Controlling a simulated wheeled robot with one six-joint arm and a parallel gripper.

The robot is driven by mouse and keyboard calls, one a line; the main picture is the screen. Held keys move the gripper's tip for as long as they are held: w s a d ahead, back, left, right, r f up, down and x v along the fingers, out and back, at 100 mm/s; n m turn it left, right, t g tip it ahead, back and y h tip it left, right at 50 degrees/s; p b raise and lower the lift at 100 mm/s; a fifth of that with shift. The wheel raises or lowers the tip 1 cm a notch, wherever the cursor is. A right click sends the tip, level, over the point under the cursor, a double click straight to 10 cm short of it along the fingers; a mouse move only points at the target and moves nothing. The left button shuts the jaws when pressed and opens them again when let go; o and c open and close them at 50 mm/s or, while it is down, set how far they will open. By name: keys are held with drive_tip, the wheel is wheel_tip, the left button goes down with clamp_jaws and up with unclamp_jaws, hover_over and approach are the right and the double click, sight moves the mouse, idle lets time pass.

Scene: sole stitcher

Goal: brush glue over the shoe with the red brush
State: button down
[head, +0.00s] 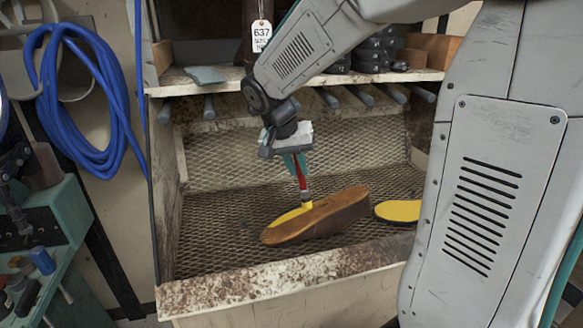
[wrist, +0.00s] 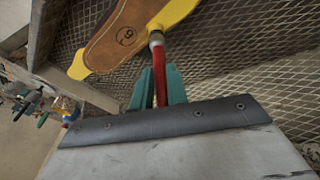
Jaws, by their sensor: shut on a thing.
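The brown shoe (head: 318,217) lies on the mesh floor of the bin, tilted so that its sole edge shows yellow on the far side. In the wrist view its brown part (wrist: 120,35) bears a round mark with a figure, next to a yellow area. My gripper (head: 297,164), with teal fingers, is shut on the red brush (head: 302,182) and holds it pointing down. The brush tip is at the shoe's far yellow side; whether it touches is hard to tell. The red brush also shows between the fingers in the wrist view (wrist: 160,78).
A second yellow-topped piece (head: 398,211) lies on the mesh to the right, partly hidden by my arm. The bin's rusty front wall (head: 285,279) and the shelf (head: 205,85) above bound the space. A blue hose (head: 95,95) hangs at left.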

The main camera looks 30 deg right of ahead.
drive_tip(key=shift+s+d+r, duration=0.2)
drive_tip(key=shift+d+r, duration=0.05)
drive_tip(key=shift+d, duration=0.45)
drive_tip(key=shift+s+d+r, duration=0.15)
drive_tip(key=shift+d+r, duration=0.05)
drive_tip(key=shift+d, duration=0.45)
drive_tip(key=s+d+r, duration=0.3)
drive_tip(key=d, duration=0.5)
drive_tip(key=r, duration=0.1)
drive_tip(key=w+r, duration=0.1)
drive_tip(key=shift+a+r, duration=0.3)
drive_tip(key=shift+r, duration=0.05)
idle(0.5)
